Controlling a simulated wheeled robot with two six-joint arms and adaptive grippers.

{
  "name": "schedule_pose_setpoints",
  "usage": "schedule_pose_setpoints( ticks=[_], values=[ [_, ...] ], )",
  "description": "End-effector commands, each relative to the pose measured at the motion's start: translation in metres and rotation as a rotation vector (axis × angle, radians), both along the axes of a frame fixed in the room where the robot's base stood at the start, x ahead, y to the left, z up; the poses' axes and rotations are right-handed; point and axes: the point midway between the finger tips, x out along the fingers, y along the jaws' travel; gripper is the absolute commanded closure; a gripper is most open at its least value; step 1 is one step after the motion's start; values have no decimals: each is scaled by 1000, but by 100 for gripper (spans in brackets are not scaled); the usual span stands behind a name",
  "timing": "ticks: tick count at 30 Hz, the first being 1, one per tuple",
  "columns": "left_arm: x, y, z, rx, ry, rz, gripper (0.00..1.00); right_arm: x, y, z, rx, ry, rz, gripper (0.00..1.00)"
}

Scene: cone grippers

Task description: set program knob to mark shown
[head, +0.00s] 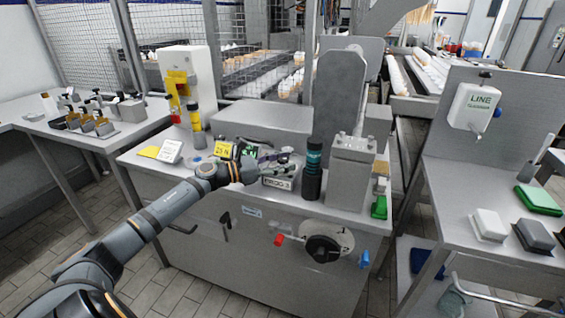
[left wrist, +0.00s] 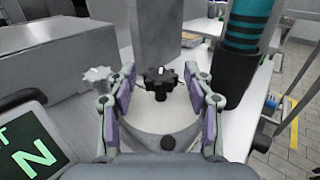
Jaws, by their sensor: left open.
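A PROG 3 sign (head: 278,183) stands on the machine top, just below my left gripper. A large black knob (head: 322,248) sits on a pale plate with number marks on the cabinet front; I cannot read its setting. My left gripper (head: 284,163) is open above the machine top, to the left of a dark bottle with a teal band (head: 314,158). In the left wrist view a small black lobed knob (left wrist: 160,82) with a white mark shows between and beyond the open fingers (left wrist: 162,108). I cannot tell whether any finger touches it. My right gripper is out of view.
A red handle (head: 279,239) and a blue handle (head: 364,259) flank the front knob. A tall grey box (head: 350,175) stands right of the bottle. A yellow 25 N card (head: 223,149) is behind my wrist. A dark screen with green letters (left wrist: 32,155) is at lower left.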

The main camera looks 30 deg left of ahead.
Motion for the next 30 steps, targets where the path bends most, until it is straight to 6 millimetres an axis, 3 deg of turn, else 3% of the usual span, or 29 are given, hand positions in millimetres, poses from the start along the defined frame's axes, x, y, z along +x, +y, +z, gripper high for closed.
schedule_pose_setpoints(
  ticks=[5, 18, 30],
  values=[
    [0, 0, 7, 2, -1, -1, 48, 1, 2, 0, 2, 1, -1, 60],
    [0, 0, 92, 2, -2, 0, 48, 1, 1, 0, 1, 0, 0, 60],
    [0, 0, 100, -5, 2, 0, 48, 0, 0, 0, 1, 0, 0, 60]
  ],
)
